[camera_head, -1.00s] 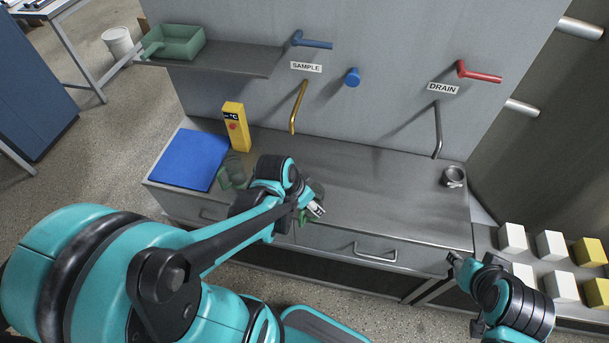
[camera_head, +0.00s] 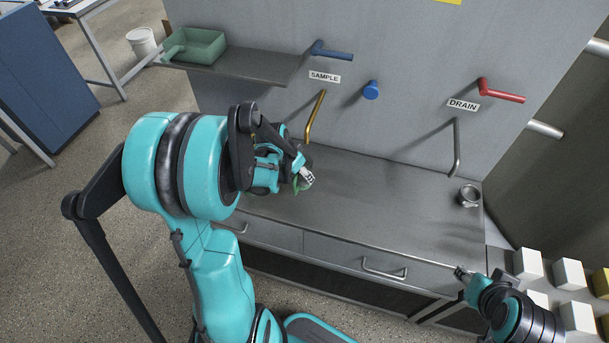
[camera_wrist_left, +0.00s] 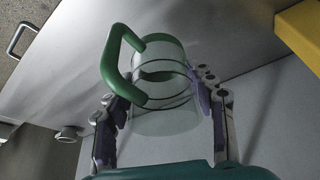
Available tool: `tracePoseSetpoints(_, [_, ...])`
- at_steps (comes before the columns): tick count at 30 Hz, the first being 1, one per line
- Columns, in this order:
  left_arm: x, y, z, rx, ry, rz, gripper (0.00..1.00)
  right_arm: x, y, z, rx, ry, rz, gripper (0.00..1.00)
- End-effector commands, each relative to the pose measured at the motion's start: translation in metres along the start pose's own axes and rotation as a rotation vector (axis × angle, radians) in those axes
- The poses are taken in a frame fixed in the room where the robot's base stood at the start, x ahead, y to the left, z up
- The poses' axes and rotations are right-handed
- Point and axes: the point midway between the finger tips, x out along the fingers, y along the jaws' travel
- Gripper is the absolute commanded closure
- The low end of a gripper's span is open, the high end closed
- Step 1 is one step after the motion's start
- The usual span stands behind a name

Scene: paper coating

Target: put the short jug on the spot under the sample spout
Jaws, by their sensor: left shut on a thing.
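A clear jug with a green handle (camera_wrist_left: 118,60) is held between the two fingers of my left gripper (camera_wrist_left: 165,108) in the left wrist view. In the head view, my left gripper (camera_head: 304,182) is over the bench, just below and left of the tip of the brass sample spout (camera_head: 315,115). Only a green bit of the jug (camera_head: 297,187) shows there, the rest hidden by the gripper. My left arm covers the bench's left part. My right gripper (camera_head: 462,273) is by the bench's front right edge, too small to judge its fingers.
A metal cup (camera_head: 469,196) stands below the drain spout (camera_head: 457,147). A green tray (camera_head: 196,47) sits on the shelf (camera_head: 245,72) at upper left. White and yellow blocks (camera_head: 569,273) lie at right. The bench's middle (camera_head: 390,195) is clear.

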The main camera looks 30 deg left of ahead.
Motion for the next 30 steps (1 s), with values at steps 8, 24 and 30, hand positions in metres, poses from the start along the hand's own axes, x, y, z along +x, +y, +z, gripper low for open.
tracePoseSetpoints(8, [0.027,-0.018,-0.038,0.0,0.0,0.001,0.8,0.01,0.0,0.007,0.0,0.0,0.0,0.6])
tracePoseSetpoints(24, [0.083,-0.019,-0.016,0.0,0.001,0.0,0.8,0.032,0.0,0.023,0.0,0.0,0.0,0.6])
tracePoseSetpoints(30, [0.083,-0.019,-0.017,0.0,0.001,0.0,0.8,0.031,0.0,0.022,0.0,0.0,0.0,0.6])
